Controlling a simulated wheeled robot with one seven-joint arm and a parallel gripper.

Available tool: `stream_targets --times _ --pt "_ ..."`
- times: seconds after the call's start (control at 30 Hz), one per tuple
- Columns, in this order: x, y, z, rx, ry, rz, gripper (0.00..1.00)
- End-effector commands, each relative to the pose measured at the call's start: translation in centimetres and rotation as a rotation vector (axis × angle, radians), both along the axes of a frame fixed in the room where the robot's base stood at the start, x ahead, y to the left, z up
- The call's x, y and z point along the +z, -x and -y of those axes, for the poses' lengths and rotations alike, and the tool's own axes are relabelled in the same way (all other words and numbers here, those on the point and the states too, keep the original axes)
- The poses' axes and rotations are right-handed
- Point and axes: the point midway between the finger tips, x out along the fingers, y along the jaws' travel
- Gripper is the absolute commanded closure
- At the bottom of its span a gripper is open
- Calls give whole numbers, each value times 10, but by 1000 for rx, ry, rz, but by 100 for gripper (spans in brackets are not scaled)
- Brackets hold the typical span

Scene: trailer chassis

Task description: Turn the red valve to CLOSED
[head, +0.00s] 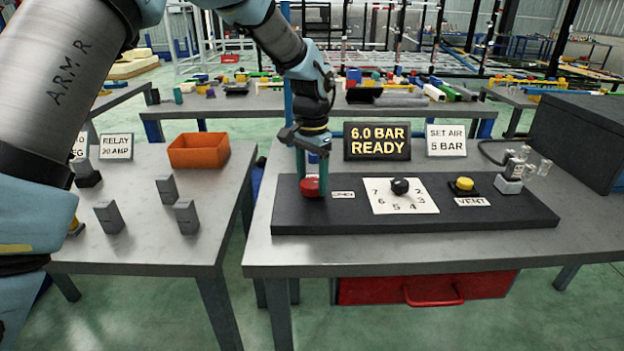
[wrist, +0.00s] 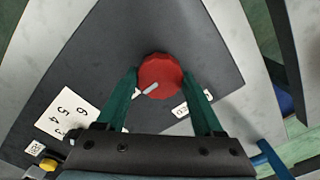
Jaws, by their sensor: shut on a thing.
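The red valve (head: 310,189) is a round faceted knob at the left end of the dark panel (head: 420,222). It also shows in the wrist view (wrist: 163,72), with a white pointer mark on its face aimed to the lower left there. My gripper (head: 312,184) reaches down over the valve, its green fingers shut on the knob from opposite sides. In the wrist view my gripper (wrist: 160,80) has one finger on each side of it. A small white label (head: 343,195) lies right of the valve; its text is too small to read surely.
On the panel, right of the valve, are a numbered dial with a black knob (head: 400,186), a yellow button (head: 464,184) by a VENT label, and a grey fitting (head: 510,180). A display (head: 377,141) reads 6.0 BAR READY. An orange bin (head: 198,150) stands on the left table.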

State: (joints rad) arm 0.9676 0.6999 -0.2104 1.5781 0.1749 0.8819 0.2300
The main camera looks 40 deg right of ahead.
Motion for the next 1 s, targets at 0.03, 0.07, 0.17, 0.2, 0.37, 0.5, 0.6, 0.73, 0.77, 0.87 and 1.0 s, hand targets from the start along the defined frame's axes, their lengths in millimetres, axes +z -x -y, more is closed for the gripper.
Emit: stream_targets --times 0.03,0.07,0.17,0.2,0.37,0.5,0.6,0.73,0.77,0.87,1.0 --pt "0 0 0 0 0 0 62" --pt "0 0 0 0 0 0 65" --pt "0 0 0 0 0 -1 77" --pt "0 0 0 0 0 -1 81" --pt "0 0 0 2 0 -1 87" --pt "0 1 0 24 0 0 87" --pt "0 1 0 58 0 0 87" --pt "0 1 1 131 0 0 87" --pt "0 0 1 153 0 0 87" --pt "0 1 1 234 0 0 87" --pt "0 0 1 364 0 1 87"
